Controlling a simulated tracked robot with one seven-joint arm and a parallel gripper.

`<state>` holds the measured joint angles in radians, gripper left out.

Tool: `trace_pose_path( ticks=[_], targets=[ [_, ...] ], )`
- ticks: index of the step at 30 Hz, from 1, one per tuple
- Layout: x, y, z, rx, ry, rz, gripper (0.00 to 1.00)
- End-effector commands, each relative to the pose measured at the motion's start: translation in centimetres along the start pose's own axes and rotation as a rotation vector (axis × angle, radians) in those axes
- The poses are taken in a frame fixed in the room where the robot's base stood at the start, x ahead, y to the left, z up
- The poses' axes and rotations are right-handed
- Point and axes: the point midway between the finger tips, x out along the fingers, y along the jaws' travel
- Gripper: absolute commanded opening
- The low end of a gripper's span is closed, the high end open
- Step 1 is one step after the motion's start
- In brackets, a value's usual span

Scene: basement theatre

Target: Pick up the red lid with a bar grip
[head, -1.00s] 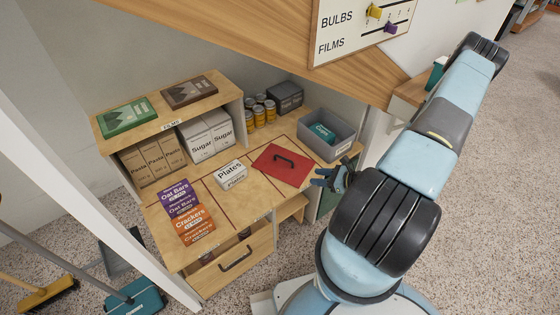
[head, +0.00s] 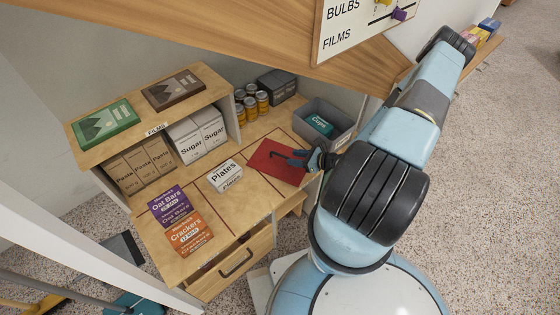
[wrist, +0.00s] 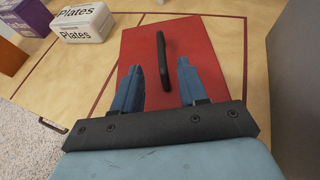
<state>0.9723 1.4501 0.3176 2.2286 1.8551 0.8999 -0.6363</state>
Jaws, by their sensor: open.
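The red lid (head: 270,164) lies flat on the wooden counter, and it also shows in the wrist view (wrist: 205,50). Its black bar grip (wrist: 163,60) stands up from the middle of the lid. My gripper (wrist: 157,72) is open and empty. Its two blue fingers are over the near part of the lid, one on each side of the line of the bar.
A white Plates box (head: 225,176) stands left of the lid. A grey bin (head: 342,120) with a teal Cups box stands close on the right. Several cans (head: 251,104) are behind. The sloping wooden panel (head: 230,35) hangs above.

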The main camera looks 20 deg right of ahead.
Motion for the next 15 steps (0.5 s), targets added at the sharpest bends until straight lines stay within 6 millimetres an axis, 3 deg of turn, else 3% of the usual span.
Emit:
trace_pose_path(
  ticks=[4, 15],
  targets=[
    [2.0, 0.1, 0.0, -0.001, -0.001, 0.004, 0.42],
    [4.2, 0.0, 0.0, -0.001, -0.002, 0.004, 0.42]
  ],
)
